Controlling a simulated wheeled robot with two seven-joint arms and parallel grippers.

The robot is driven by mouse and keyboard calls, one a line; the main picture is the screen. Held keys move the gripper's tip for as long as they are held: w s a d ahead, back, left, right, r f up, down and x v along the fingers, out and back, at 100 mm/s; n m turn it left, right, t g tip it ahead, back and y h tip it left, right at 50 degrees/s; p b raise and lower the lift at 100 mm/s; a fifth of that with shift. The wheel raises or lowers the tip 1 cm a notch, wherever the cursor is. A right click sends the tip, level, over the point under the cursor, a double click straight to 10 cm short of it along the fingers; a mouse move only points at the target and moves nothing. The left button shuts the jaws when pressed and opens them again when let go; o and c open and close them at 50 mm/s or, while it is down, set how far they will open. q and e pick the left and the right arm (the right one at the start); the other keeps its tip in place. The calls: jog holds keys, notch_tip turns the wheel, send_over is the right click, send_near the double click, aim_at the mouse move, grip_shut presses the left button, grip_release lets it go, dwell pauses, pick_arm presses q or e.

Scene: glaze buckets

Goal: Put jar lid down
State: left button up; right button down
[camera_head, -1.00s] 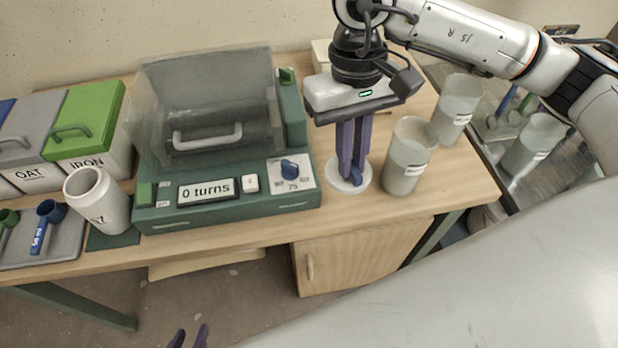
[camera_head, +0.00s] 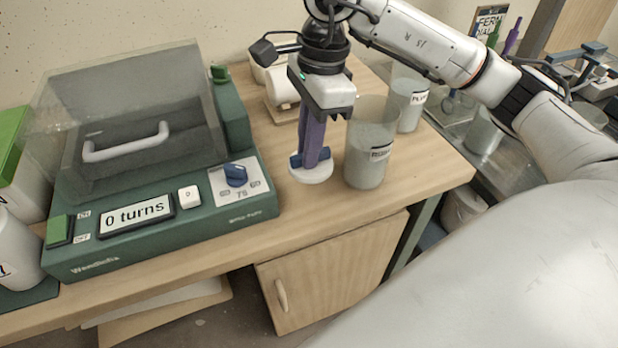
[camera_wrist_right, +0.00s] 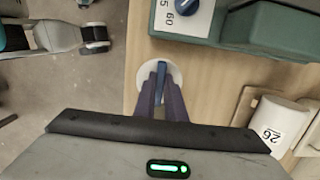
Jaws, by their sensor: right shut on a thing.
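The jar lid (camera_head: 311,175) is a white disc with a blue knob. It is low at the tabletop, between the green machine and the front bucket; I cannot tell if it touches the wood. My right gripper (camera_head: 311,158) points straight down with its purple fingers shut on the lid's knob. In the right wrist view the white lid (camera_wrist_right: 145,74) shows beyond the fingertips. The front labelled bucket (camera_head: 367,165) stands just right of the lid, and its mouth looks uncovered. My left gripper is out of view.
The green machine (camera_head: 165,232) with a clear cover and "0 turns" display stands left. Another bucket (camera_head: 408,105) stands behind right. A white jar on its side (camera_head: 283,92) lies behind the gripper. Bare tabletop (camera_head: 420,170) is free right of the front bucket.

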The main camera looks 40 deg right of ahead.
notch_tip(320, 180, down, 7)
jog(key=shift+f, duration=0.15)
dwell(0.4)
jog(key=shift+f+b, duration=0.2)
jog(key=shift+b, duration=0.15)
jog(key=c, duration=1.8)
grip_release()
jog(key=shift+r, duration=0.1)
